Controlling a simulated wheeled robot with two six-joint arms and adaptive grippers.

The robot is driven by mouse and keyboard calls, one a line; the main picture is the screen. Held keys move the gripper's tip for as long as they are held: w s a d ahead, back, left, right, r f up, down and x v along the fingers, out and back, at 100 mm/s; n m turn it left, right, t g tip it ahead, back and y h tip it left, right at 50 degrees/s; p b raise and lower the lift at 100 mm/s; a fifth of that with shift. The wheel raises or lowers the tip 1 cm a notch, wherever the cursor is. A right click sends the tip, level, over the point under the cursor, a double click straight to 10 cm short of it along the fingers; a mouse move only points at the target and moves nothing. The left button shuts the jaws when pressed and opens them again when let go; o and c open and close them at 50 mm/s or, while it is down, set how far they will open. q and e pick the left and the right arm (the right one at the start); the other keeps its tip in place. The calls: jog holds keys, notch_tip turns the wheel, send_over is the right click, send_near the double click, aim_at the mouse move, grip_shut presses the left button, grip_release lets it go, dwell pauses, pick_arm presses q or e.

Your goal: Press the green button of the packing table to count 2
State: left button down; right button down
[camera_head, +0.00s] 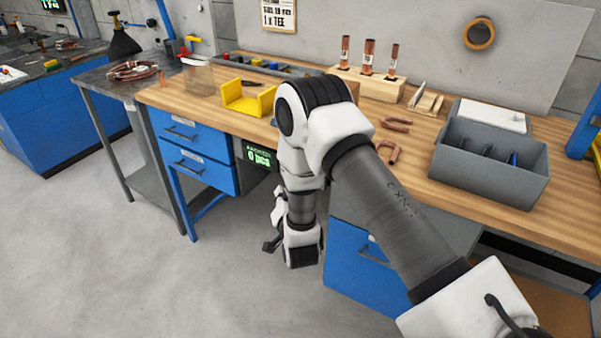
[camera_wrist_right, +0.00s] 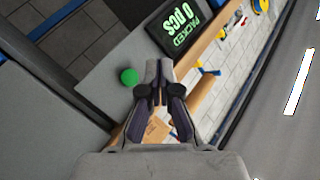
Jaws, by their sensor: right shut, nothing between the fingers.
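The green button (camera_wrist_right: 129,76) shows in the right wrist view as a small round knob on a grey panel. It is hidden behind my arm in the head view. The counter display (camera_head: 258,157) under the tabletop of the packing table (camera_head: 205,104) reads 0 pcs. The same display (camera_wrist_right: 180,23) shows in the wrist view beside the grey panel. My right gripper (camera_wrist_right: 160,70) is shut and empty. Its fingertips appear just right of the button in the wrist view, with no visible contact. In the head view the gripper (camera_head: 270,243) hangs in front of the table. My left gripper is out of view.
Blue drawers (camera_head: 190,135) sit left of the display. On the tabletop are a yellow holder (camera_head: 248,100), a wooden block with copper tubes (camera_head: 365,84), copper bends (camera_head: 395,123) and a grey bin (camera_head: 488,160). The floor (camera_head: 130,260) in front on the left is clear.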

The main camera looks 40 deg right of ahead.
jog(key=w+d, duration=0.2)
jog(key=d, duration=0.4)
jog(key=shift+w, duration=0.25)
dwell(1.1)
jog(key=shift+w+d, duration=0.15)
jog(key=shift+d, duration=0.3)
jog(key=shift+w+d, duration=0.2)
jog(key=shift+d, duration=0.25)
dwell(0.6)
jog(key=shift+s+a, duration=0.35)
jog(key=shift+a, duration=0.5)
